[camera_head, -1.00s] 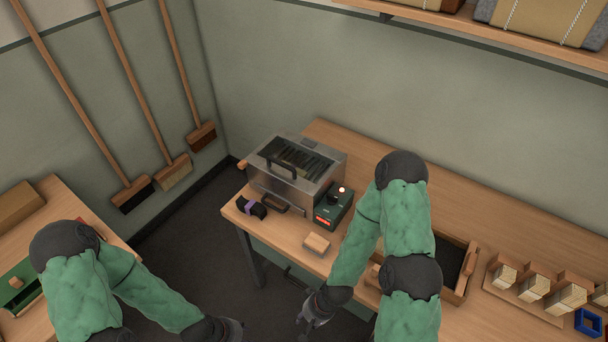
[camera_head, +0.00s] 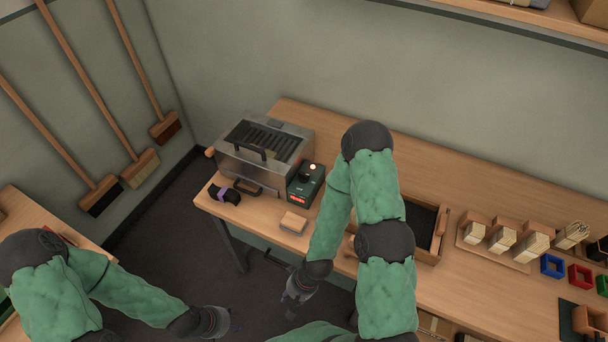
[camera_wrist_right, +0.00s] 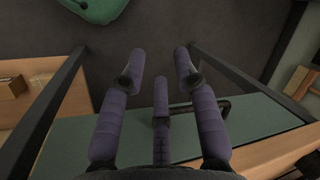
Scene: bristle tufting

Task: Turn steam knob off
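A dark green control box (camera_head: 305,184) with a red lit display stands on the bench, right of a metal steam box (camera_head: 262,150) with a dark handle. A small knob (camera_head: 312,167) with a pale top sits on the control box; which way it is turned is too small to tell. My right gripper (camera_head: 297,290) hangs in front of the bench edge, below the control box and apart from it. In the right wrist view its fingers (camera_wrist_right: 160,75) are spread and empty. My left gripper (camera_head: 222,321) is low at the left over the floor; its fingers are unclear.
A small wooden block (camera_head: 293,222) and a dark brush-like item with a purple band (camera_head: 224,194) lie near the bench's front edge. A wooden tray (camera_head: 437,235) is partly behind my right arm. Brush blocks (camera_head: 502,240) and coloured square holders (camera_head: 552,265) stand at right.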

